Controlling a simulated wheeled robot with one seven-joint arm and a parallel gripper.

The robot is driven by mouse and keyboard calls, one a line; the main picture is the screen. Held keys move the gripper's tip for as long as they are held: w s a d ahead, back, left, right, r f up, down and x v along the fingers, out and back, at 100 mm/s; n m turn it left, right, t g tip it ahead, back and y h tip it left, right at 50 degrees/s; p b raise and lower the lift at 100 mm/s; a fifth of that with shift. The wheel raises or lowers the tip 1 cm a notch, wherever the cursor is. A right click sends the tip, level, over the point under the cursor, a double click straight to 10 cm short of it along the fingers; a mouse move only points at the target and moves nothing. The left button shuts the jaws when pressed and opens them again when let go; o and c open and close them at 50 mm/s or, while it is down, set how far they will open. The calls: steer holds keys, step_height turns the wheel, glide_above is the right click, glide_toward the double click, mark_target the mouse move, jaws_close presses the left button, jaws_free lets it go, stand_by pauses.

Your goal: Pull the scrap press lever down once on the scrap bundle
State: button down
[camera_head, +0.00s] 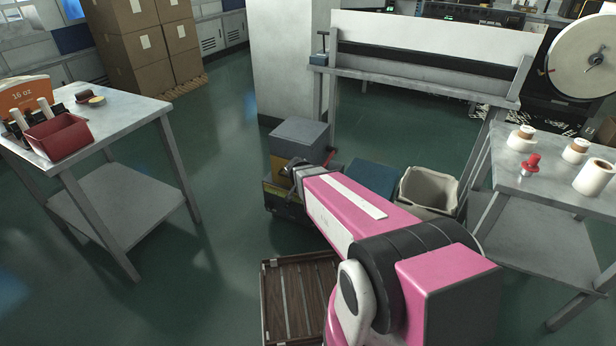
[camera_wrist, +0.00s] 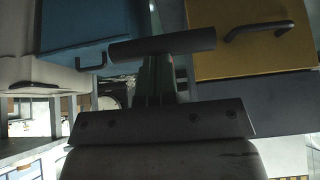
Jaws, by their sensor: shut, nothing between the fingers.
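The scrap press appears to be the boxy unit with a grey top (camera_head: 300,131) and a yellow front (camera_head: 281,168); a yellow panel with a dark handle also shows in the wrist view (camera_wrist: 250,50). A small red part (camera_head: 331,153), perhaps the lever grip, shows at its right side. My gripper (camera_head: 298,168), at the far end of my pink arm, is in front of the press and shut, with nothing held. In the wrist view a dark crossbar lies above the screwed dark plate; I cannot tell whether they touch. I cannot make out the scrap bundle.
A blue bin (camera_head: 373,180) and a cream bin (camera_head: 428,191) stand right of the press. A slatted crate (camera_head: 300,290) lies in front on the floor. A table (camera_head: 130,115) at left and a table (camera_head: 560,185) at right flank the space. Green floor is open at left.

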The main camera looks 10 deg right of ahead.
step_height(320, 180, down, 6)
steer(key=shift+f, duration=0.15)
stand_by(0.4)
steer(key=shift+w, duration=0.2)
steer(key=shift+d+r, duration=0.1)
steer(key=shift+r, duration=0.35)
step_height(320, 180, up, 5)
steer(key=shift+s+f, duration=0.1)
steer(key=s+a+f+v, duration=0.1)
steer(key=v, duration=0.8)
steer(key=shift+s+a+r, duration=0.2)
steer(key=shift+s+a, duration=0.05)
steer(key=shift+s, duration=0.2)
